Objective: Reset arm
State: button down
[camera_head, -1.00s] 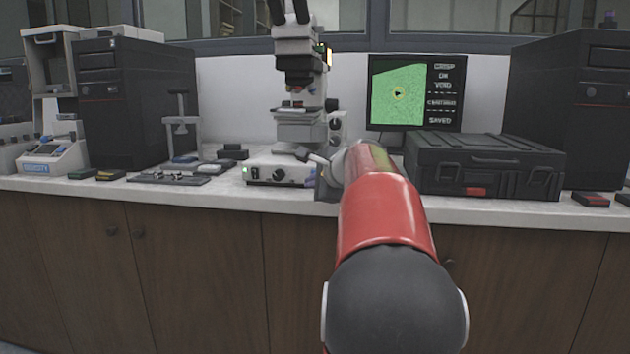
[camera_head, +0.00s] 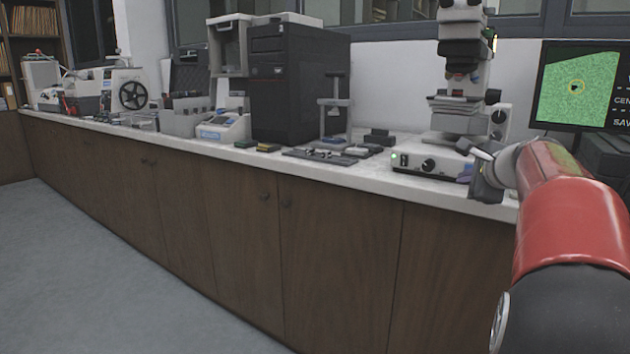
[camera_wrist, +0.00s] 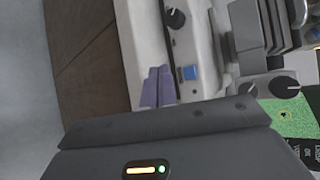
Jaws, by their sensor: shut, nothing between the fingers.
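My arm reaches in from the lower right of the head view, over the front edge of the bench. My gripper (camera_head: 465,172) is beside the microscope base, at its right front. In the wrist view its two purple fingers (camera_wrist: 157,87) lie together, shut, with nothing held. The microscope (camera_head: 463,95) stands upright on the bench. Its base with a dark knob also shows in the wrist view (camera_wrist: 192,40), close beyond the fingers. I cannot tell from these views whether the fingers touch it.
The long white bench (camera_head: 340,172) holds a black computer tower (camera_head: 295,85), a small stand (camera_head: 333,105), a scale-like device (camera_head: 222,128) and a machine with a handwheel (camera_head: 132,95). A monitor (camera_head: 580,87) is at right. The grey floor (camera_head: 90,260) at left is clear.

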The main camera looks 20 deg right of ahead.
jog(key=s+a+f+n+g+y, duration=0.1)
jog(key=s+a+f+n, duration=0.25)
jog(key=a, duration=0.45)
jog(key=s+a+f+n+g+y, duration=0.1)
jog(key=s+a+f+n+g, duration=0.15)
jog(key=a+n, duration=0.45)
jog(key=s+a+f+n+g+y, duration=0.1)
jog(key=s+a+f+n, duration=0.15)
jog(key=a, duration=0.75)
jog(key=s+a+f+n+g, duration=0.1)
jog(key=s+a+f+n, duration=0.3)
jog(key=s+f, duration=0.3)
jog(key=s+a+f+n+g, duration=0.1)
jog(key=s+a+f+n, duration=0.3)
jog(key=s, duration=0.6)
notch_tip(320, 180, down, 3)
jog(key=n, duration=0.2)
jog(key=shift+s+a+r+n+g+h, duration=0.15)
jog(key=shift+s+n+g+h, duration=0.15)
jog(key=shift+g+h, duration=0.1)
